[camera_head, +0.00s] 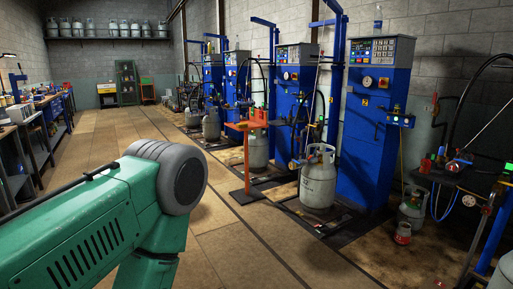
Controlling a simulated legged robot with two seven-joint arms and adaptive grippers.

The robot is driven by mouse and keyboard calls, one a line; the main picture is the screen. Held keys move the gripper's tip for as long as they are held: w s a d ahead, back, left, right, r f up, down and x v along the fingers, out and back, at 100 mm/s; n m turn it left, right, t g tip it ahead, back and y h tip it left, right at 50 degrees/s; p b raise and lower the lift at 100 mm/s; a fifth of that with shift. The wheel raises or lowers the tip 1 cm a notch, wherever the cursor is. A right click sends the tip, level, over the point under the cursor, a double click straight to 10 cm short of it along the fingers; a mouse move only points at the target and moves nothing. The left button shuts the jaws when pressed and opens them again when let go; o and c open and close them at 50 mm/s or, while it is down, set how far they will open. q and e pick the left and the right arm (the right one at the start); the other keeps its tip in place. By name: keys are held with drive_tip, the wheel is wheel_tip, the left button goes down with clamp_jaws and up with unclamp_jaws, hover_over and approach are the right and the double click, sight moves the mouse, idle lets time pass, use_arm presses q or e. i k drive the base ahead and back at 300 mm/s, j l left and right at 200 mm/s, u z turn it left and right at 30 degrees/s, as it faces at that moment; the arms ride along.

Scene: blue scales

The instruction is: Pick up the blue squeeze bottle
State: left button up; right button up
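I cannot make out a blue squeeze bottle in the head view. Small items on the left workbench (26,113) and on the right-hand shelf are too small or dark to tell apart. My green arm with its grey joint fills the lower left and hides the floor behind it. Neither of my grippers is in view.
Blue scale cabinets (372,140) stand in a row along the right wall. A grey gas cylinder (318,185) stands before the nearest. An orange stand (246,126) is mid-right. A red container (426,166) sits on a shelf at right. The central floor (125,125) is clear.

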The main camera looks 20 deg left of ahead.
sight(236, 117)
drive_tip(key=i+j+u, duration=0.45)
drive_tip(key=i+u, duration=0.25)
drive_tip(key=i, duration=0.25)
drive_tip(key=i+u, duration=0.3)
drive_tip(key=i, duration=1.75)
drive_tip(key=j, duration=0.1)
